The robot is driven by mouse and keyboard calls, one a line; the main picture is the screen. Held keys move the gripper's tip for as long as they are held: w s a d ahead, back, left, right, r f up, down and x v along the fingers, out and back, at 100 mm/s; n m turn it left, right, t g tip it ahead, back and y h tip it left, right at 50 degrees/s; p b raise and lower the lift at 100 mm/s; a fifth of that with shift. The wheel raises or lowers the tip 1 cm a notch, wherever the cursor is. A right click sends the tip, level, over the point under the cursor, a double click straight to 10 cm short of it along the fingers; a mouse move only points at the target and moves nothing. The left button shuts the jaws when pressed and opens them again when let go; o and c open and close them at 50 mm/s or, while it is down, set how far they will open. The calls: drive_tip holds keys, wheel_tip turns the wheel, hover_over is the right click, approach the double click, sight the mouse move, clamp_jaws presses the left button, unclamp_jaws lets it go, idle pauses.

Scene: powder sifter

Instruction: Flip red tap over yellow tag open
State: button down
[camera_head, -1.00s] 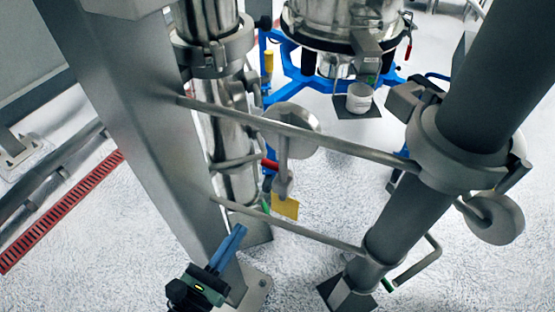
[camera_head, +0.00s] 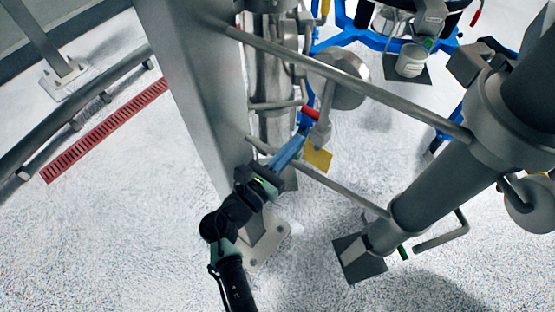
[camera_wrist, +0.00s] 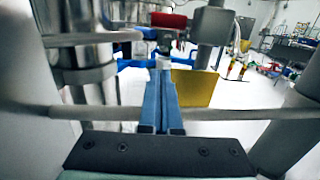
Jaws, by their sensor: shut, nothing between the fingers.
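The red tap (camera_head: 311,114) is a short red handle on the metal pipework, above and slightly left of the yellow tag (camera_head: 318,158). In the wrist view the red tap (camera_wrist: 168,20) lies across the top centre and the yellow tag (camera_wrist: 195,88) hangs to the right of the fingers. My gripper (camera_head: 302,135) has its blue fingers together and empty, with the tips just below the red tap. In the wrist view my gripper (camera_wrist: 163,66) points ahead at the pipe under the tap. I cannot tell whether the tips touch anything.
A thin lower rail (camera_head: 330,184) crosses close to my fingers, and an upper rail (camera_head: 350,84) runs above. A thick grey post (camera_head: 200,90) stands left, a large slanted pipe (camera_head: 436,190) right. A white tub (camera_head: 410,62) stands behind. The floor in front is clear.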

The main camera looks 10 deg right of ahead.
sight(313, 112)
drive_tip(key=shift+w+d+r+p, duration=0.2)
drive_tip(key=shift+d+r+p, duration=0.1)
drive_tip(key=shift+r, duration=0.35)
drive_tip(key=shift+w+d+r+p, duration=0.15)
drive_tip(key=shift+r+p, duration=0.15)
drive_tip(key=shift+r, duration=0.4)
drive_tip(key=shift+w+d+r+p, duration=0.2)
drive_tip(key=shift+d+r+p, duration=0.1)
drive_tip(key=shift+r, duration=0.35)
